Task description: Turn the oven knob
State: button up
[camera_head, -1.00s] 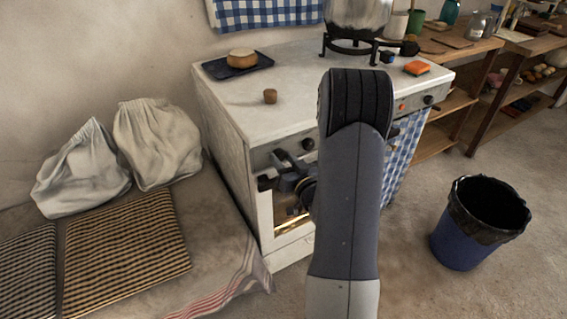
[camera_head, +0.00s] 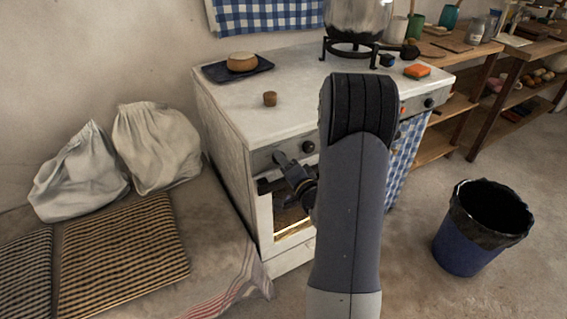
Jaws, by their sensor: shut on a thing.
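The white oven (camera_head: 231,150) stands against the wall, with knobs along its front panel. My gripper (camera_head: 281,160) is at the left end of this panel. It is shut on the leftmost oven knob, which its fingers mostly hide. Another dark knob (camera_head: 308,147) shows just to the right, clear of the fingers. My forearm covers the middle of the oven front.
On the oven top are a dark tray (camera_head: 222,75) with a round loaf-like item (camera_head: 242,61), a small brown cork-like piece (camera_head: 270,99), a pot (camera_head: 357,16) and an orange sponge (camera_head: 417,71). A blue bin (camera_head: 462,248) stands right. Two sacks (camera_head: 157,146) lie left.

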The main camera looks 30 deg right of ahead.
jog(key=m+p, duration=0.1)
jog(key=m, duration=0.6)
jog(key=shift+r, duration=0.1)
jog(key=m+p, duration=0.1)
jog(key=m, duration=0.5)
jog(key=shift+p, duration=0.4)
jog(key=shift+m, duration=0.4)
jog(key=o, duration=1)
jog(key=shift+s, duration=0.1)
jog(key=s, duration=1)
jog(key=shift+s+d, duration=0.2)
jog(key=shift+s, duration=0.1)
